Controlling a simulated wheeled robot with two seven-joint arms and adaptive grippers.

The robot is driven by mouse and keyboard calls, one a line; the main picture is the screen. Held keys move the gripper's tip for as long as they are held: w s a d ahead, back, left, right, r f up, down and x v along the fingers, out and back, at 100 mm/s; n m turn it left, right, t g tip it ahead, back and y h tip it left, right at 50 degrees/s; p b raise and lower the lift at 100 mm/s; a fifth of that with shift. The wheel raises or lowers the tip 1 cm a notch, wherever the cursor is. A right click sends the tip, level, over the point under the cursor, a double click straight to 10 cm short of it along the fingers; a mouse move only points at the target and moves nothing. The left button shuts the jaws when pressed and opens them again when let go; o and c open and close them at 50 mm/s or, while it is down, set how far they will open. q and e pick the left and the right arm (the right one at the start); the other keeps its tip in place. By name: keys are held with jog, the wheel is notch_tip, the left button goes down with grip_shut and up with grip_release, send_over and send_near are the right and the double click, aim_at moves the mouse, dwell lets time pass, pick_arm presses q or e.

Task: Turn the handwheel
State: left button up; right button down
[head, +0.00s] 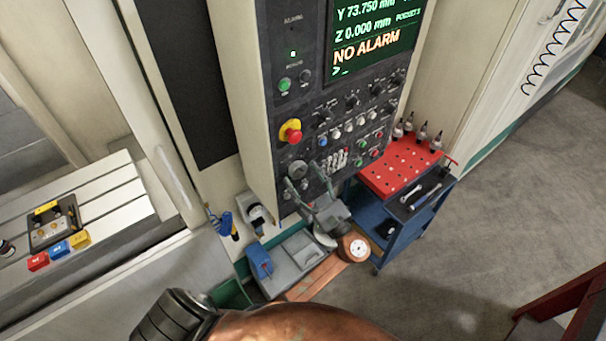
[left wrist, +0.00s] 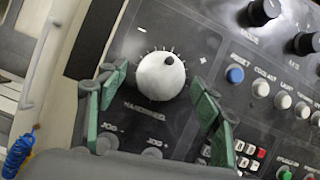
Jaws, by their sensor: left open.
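The handwheel (head: 298,168) is a round pale-grey knob low on the dark control panel, below the red emergency button. It also shows in the left wrist view (left wrist: 160,78), with a dark spot near its upper right rim, a ring of tick marks, and minus and plus signs beside it. My left gripper (head: 305,184) is open in front of the panel, just below the handwheel. In the left wrist view its green-padded fingers stand on either side of the knob, with gaps between pads and rim. I cannot tell the remaining distance in depth. My right gripper is not in view.
The red and yellow emergency button (head: 291,131) sticks out just above the handwheel. Rows of knobs and buttons (left wrist: 262,88) lie to its right. A blue tool cart (head: 410,226) with a red top stands right of the panel. Open floor (head: 500,190) lies beyond.

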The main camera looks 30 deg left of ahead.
pick_arm(q)
jog(key=shift+a, duration=0.1)
jog(key=shift+c, duration=0.7)
jog(key=c, duration=1)
